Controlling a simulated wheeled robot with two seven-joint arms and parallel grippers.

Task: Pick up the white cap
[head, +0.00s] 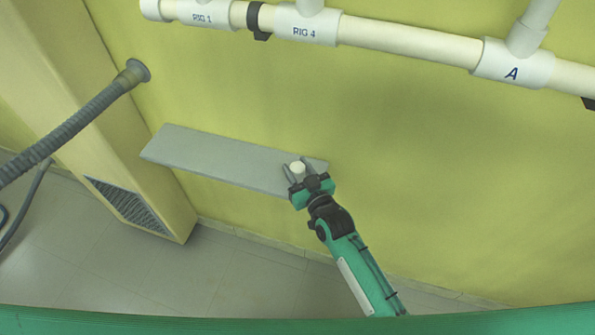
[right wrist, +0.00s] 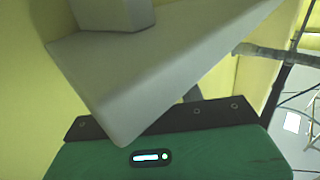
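The white cap (head: 297,168) is near the right end of a grey wall shelf (head: 215,157) in the head view. My right gripper (head: 301,170) is at the shelf's front edge, with one finger on each side of the cap. The fingers look apart, with a small gap on the cap's right side. In the right wrist view, the shelf (right wrist: 165,65) crosses above the green gripper body, and a pale block that looks like the cap (right wrist: 112,12) stands on it, cut off by the top edge. The fingers are hidden there. My left gripper is not in view.
White pipes (head: 400,42) with labelled fittings run along the yellow wall above the shelf. The shelf's left part is bare.

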